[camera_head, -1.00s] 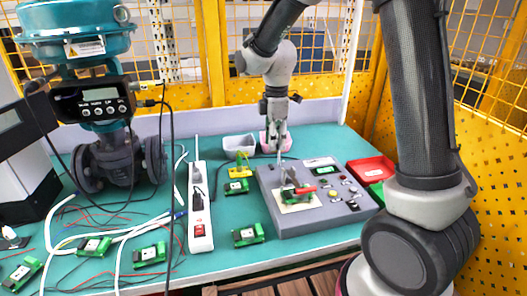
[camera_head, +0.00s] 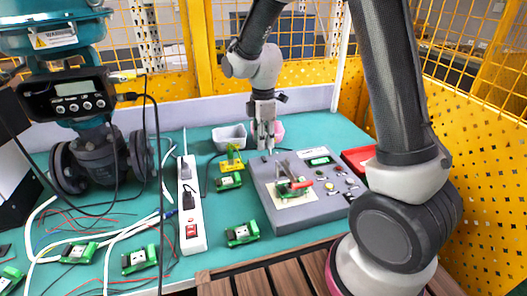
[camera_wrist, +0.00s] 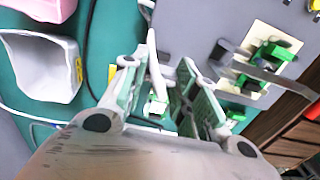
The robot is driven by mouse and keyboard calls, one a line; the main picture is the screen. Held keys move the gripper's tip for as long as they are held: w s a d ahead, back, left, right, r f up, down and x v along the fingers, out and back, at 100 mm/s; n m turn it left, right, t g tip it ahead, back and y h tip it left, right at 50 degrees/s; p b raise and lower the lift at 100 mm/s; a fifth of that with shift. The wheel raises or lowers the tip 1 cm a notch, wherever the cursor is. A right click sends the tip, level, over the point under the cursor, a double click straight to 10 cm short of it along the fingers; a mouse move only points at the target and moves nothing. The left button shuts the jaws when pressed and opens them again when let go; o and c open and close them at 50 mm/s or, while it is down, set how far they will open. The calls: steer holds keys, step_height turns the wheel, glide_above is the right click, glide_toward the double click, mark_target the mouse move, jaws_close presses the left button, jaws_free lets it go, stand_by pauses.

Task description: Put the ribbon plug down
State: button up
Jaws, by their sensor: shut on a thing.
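My gripper (camera_head: 265,147) points down above the back left edge of the grey test box (camera_head: 332,208). In the wrist view its two fingers (camera_wrist: 163,98) are close together around a thin pale strip (camera_wrist: 153,62), which I take for the ribbon plug. The strip's lower end is hidden between the fingers, and the plug's exact shape is too small to tell. On the box, a green board (camera_head: 292,186) sits in a clamp with a red handle (camera_head: 302,185); the clamp also shows in the wrist view (camera_wrist: 258,72).
A grey bin (camera_head: 229,137) and a pink bin (camera_head: 278,131) stand behind. A yellow part (camera_head: 232,159) and several green boards (camera_head: 241,234) lie left of the box. A power strip (camera_head: 192,215), loose cables and the valve (camera_head: 97,160) are farther left. A red tray (camera_head: 358,158) is right.

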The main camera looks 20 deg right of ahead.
mark_target(264, 158)
steer(key=shift+f, duration=2.2)
steer(key=shift+f, duration=0.15)
steer(key=o, duration=0.8)
steer(key=s+d+r+m+t, duration=0.1)
steer(key=s+d+r+m, duration=0.15)
steer(key=r, duration=0.55)
steer(key=s+d+r+m, duration=0.2)
steer(key=d+r, duration=0.1)
steer(key=r, duration=0.4)
steer(key=s+d+r+m+t, duration=0.1)
steer(key=s+d+r+m, duration=0.2)
steer(key=s, duration=0.4)
steer(key=s+d+r+m+t, duration=0.1)
steer(key=s+d+r+m, duration=0.1)
steer(key=s+m, duration=0.4)
steer(key=s+d+r+m+t, duration=0.1)
steer(key=s+d+r+m, duration=0.2)
steer(key=s, duration=0.4)
steer(key=shift+s+d+r+m, duration=0.15)
steer(key=shift+s+d+m, duration=0.05)
steer(key=shift+d+m, duration=0.2)
steer(key=shift+s+d+r+m, duration=0.15)
steer(key=shift+d+m, duration=0.2)
